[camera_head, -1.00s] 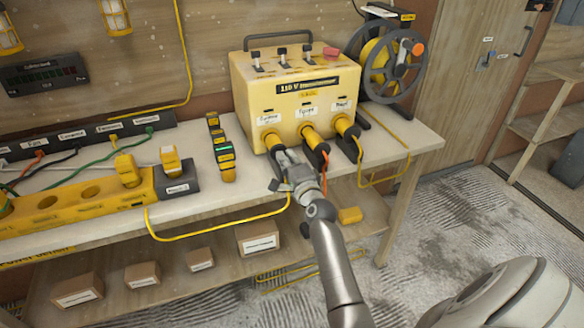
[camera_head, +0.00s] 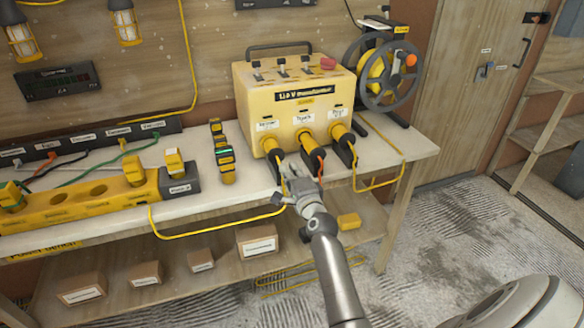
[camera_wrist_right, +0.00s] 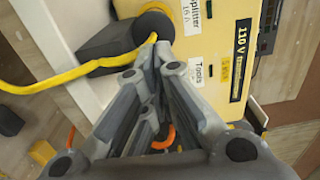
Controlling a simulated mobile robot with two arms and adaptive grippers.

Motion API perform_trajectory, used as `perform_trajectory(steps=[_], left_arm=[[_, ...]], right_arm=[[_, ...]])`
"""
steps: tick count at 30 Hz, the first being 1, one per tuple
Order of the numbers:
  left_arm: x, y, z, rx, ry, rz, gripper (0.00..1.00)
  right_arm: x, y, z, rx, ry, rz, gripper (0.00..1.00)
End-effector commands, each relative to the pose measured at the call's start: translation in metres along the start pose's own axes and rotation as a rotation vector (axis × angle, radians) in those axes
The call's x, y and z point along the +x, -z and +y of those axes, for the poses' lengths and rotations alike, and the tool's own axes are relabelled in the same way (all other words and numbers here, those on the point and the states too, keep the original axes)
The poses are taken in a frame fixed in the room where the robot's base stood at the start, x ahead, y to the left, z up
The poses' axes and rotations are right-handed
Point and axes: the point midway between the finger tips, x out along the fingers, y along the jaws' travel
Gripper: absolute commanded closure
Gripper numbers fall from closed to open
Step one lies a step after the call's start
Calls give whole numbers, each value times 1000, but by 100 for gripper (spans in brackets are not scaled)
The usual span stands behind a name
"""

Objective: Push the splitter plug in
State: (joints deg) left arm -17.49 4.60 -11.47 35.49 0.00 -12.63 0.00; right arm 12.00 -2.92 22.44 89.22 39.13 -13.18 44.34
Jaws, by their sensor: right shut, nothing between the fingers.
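The yellow transformer box (camera_head: 300,85) stands on the bench with a row of plugs in its front. The splitter plug (camera_head: 271,147) is the leftmost, under its label. In the right wrist view this dark plug (camera_wrist_right: 108,42) has a yellow cable and sits by the "Splitter 16 A" label. I cannot tell how deep it sits. My right gripper (camera_head: 288,172) is shut and empty, just in front of and below the plugs, between the splitter and middle ones. In the wrist view its fingers (camera_wrist_right: 160,55) overlap the yellow cable; contact is unclear. My left gripper is out of view.
The middle plug (camera_head: 313,152) has an orange cable, and another plug (camera_head: 342,142) is at its right. A cable reel (camera_head: 390,75) stands behind right. A yellow socket strip (camera_head: 85,205) and a small meter stack (camera_head: 223,155) are left. A yellow cable loop (camera_head: 215,235) hangs off the bench's front edge.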

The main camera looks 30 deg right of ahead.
Motion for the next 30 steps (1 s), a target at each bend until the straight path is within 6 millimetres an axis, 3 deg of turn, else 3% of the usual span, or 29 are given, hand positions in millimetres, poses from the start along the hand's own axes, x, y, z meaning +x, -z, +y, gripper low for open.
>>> perform_trajectory(steps=[3,6,13,18,30], left_arm=[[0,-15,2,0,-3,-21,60],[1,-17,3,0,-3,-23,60],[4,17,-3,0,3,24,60],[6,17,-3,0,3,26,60],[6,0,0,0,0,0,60]], right_arm=[[-15,1,1,0,-1,2,100],[-28,0,2,1,-3,1,100],[-64,1,2,0,-3,2,100],[-84,1,2,1,-2,1,100],[-93,-1,6,-8,-11,-3,100]])
